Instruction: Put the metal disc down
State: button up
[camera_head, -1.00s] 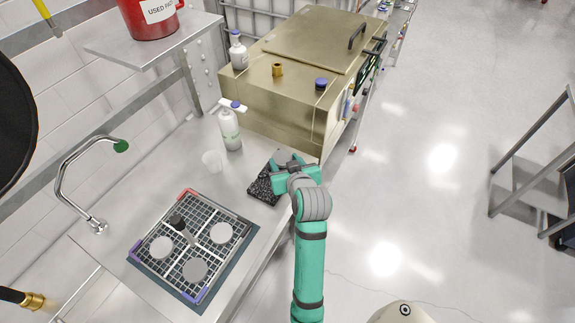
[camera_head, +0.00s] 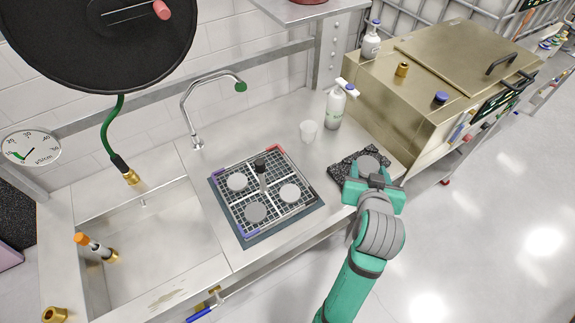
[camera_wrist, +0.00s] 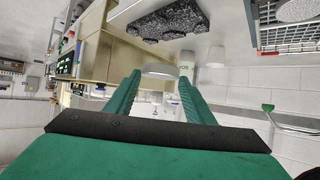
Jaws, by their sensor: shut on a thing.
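My green gripper (camera_head: 370,172) is shut on a grey metal disc (camera_head: 368,163). In the wrist view the disc (camera_wrist: 160,71) sits between the two fingertips (camera_wrist: 158,78). The gripper is over the right part of a black speckled pad (camera_head: 340,172) on the steel counter. The pad also shows in the wrist view (camera_wrist: 165,22), apart from the disc. A square grid rack (camera_head: 222,187) left of the pad holds other round discs (camera_head: 237,181) (camera_head: 290,193) (camera_head: 255,212) and a black-knobbed post (camera_head: 261,165) in its middle.
A white cup (camera_head: 308,131) and a spray bottle (camera_head: 335,106) stand behind the pad. A brass-coloured bath (camera_head: 420,100) is to the right. A sink (camera_head: 150,245) with a curved tap (camera_head: 190,105) lies left. Bare counter (camera_head: 325,165) separates rack and pad.

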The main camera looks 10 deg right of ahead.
jog(key=w+a+r, duration=0.2)
jog(key=w+a, duration=0.7)
jog(key=a, duration=0.2)
notch_tip(320, 180, up, 3)
send_over(268, 177)
notch_tip(268, 177, down, 17)
jog(key=shift+f, duration=0.2)
jog(key=shift+f, duration=0.1)
jog(key=o, duration=1.5)
jog(key=shift+c, duration=0.2)
